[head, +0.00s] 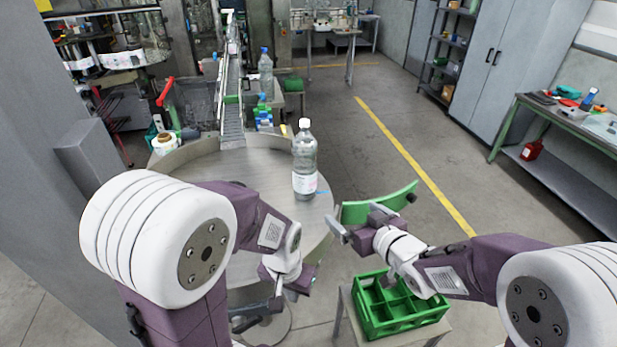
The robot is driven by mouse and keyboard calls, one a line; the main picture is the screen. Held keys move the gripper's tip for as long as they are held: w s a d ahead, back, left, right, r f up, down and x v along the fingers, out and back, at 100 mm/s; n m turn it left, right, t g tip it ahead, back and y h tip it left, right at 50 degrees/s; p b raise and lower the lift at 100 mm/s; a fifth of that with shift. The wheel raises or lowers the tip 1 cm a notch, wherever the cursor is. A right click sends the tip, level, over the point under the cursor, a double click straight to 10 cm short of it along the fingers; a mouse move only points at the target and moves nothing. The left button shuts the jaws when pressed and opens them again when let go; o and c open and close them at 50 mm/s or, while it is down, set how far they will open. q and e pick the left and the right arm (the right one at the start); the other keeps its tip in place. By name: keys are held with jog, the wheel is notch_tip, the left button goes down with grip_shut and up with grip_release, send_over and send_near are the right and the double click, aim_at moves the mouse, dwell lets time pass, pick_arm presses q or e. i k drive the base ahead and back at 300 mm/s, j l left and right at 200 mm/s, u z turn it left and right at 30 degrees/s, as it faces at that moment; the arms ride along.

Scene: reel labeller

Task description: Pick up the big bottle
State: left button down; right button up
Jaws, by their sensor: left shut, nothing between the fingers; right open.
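The big bottle (304,160), clear with a white cap and a white label, stands upright on the round metal table (215,172), near its right edge. My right gripper (350,222) is open and empty, to the right of the bottle and nearer to me, with its fingers pointing left. It is apart from the bottle. My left gripper (240,320) is shut and empty, low at the near side of the table and well away from the bottle. Its fingers are partly dark and hard to make out.
A conveyor (232,95) meets the table's far side. Another bottle (265,72) stands further back. A label roll (165,143) is at the left.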

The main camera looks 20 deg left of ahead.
aim_at(303, 145)
jog(key=i+j, duration=0.3)
jog(key=j, duration=0.15)
jog(key=i+j, duration=0.35)
jog(key=j, duration=0.1)
